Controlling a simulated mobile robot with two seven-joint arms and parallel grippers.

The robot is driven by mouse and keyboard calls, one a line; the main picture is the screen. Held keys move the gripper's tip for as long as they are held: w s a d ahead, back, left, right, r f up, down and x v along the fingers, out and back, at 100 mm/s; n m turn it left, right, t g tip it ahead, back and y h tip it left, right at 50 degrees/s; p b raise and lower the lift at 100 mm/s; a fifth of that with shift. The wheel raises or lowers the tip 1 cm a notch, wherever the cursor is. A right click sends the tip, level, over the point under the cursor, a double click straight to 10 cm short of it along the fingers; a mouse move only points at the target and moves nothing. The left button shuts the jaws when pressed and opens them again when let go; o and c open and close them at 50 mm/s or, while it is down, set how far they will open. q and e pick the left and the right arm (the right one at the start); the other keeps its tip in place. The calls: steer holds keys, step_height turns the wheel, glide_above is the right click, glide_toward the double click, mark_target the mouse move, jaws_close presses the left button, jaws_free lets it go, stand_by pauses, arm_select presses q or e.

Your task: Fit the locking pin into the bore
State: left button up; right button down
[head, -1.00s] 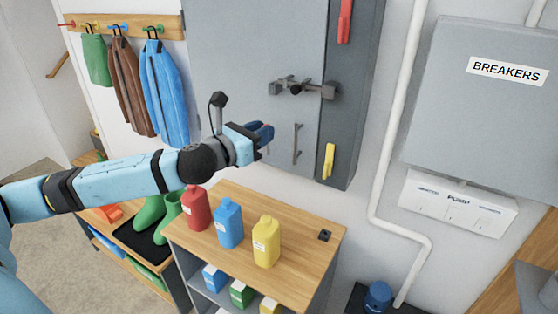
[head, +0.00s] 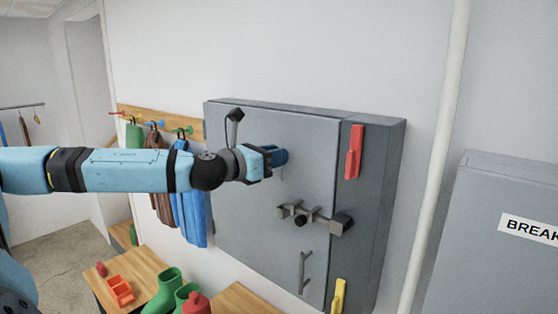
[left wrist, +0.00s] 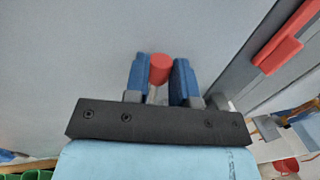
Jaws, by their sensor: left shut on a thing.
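My left gripper (head: 277,157) is in front of the grey cabinet door (head: 240,205), up and left of the latch in the head view. In the left wrist view, its blue fingers (left wrist: 159,80) are shut on a red-ended cylinder, seemingly the locking pin (left wrist: 159,67); a pale part shows behind the red end. The head view does not show the pin clearly. A dark grey latch bar (head: 318,221) with a black round knob (head: 300,221) crosses the door edge to a block (head: 341,224). I cannot make out the bore. My right gripper is not in view.
A red clip (head: 354,152) and a yellow clip (head: 339,296) are on the cabinet's side. A door handle (head: 303,272) is below the latch. A white pipe (head: 436,150) and a breaker box (head: 505,230) stand to the right. Coats (head: 190,205) hang at left.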

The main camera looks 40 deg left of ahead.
arm_select(q)
steer(key=shift+w+f, duration=0.1)
step_height(320, 180, down, 6)
steer(key=b, duration=0.5)
stand_by(2.0)
steer(key=shift+f+b, duration=1.3)
steer(key=shift+f, duration=0.4)
steer(key=o, duration=1)
